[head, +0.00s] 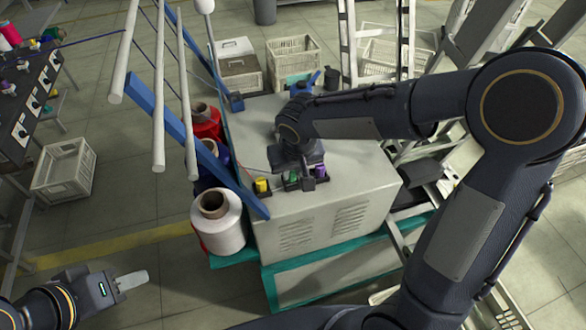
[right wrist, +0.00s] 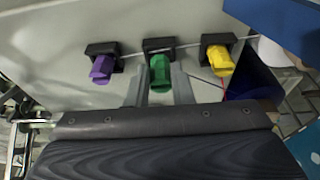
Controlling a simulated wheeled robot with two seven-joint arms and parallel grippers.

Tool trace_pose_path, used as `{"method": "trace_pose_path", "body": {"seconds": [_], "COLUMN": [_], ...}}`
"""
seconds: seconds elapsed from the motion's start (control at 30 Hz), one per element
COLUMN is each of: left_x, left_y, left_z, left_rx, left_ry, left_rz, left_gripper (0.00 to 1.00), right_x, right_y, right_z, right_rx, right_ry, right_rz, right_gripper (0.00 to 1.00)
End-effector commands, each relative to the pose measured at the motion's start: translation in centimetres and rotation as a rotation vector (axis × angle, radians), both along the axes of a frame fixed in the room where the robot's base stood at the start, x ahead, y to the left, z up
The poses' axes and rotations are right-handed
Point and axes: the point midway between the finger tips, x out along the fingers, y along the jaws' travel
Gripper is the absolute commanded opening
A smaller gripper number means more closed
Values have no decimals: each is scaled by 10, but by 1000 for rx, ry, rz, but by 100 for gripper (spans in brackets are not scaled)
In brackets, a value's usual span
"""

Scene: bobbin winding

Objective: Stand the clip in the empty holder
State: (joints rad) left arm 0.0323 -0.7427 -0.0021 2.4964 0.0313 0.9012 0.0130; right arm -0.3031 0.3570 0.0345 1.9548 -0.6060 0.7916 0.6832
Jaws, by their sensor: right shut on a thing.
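The green clip (right wrist: 160,74) is at the middle black holder (right wrist: 158,46) in the right wrist view, between the two fingers of my right gripper (right wrist: 159,80). My right gripper is shut on it. I cannot tell whether the clip is fully seated. A purple clip (right wrist: 102,68) stands in the holder on the left, and a yellow clip (right wrist: 220,62) in the holder on the right. In the head view the green clip (head: 293,177) shows small below my right gripper (head: 298,174), partly hidden. My left gripper (head: 132,280) is low at the left, away from the clips.
The holders sit along the front edge of the grey cabinet (head: 325,225). Crates (head: 65,170) stand on the floor. The floor around my left gripper is clear.

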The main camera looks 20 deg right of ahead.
Motion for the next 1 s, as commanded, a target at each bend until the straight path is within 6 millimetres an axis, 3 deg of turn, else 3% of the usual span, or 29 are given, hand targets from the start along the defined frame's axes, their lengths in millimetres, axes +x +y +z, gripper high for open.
{"method": "trace_pose_path", "body": {"seconds": [0.57,0.77,0.8,0.93,1.0], "left_x": [0,0,0,0,0], "left_y": [0,0,0,0,0], "left_z": [-19,-17,-17,-17,-17], "left_rx": [0,0,0,0,0], "left_ry": [0,0,0,0,0], "left_rz": [0,0,0,0,0], "left_gripper": [38,38,38,38,38], "right_x": [0,0,0,0,0], "right_y": [0,0,0,0,0], "right_z": [-19,-16,-16,-16,-16], "right_rx": [0,0,0,0,0], "right_ry": [0,0,-1,-1,-1], "right_rz": [0,0,0,0,0], "right_gripper": [2,2,26,43,46]}}
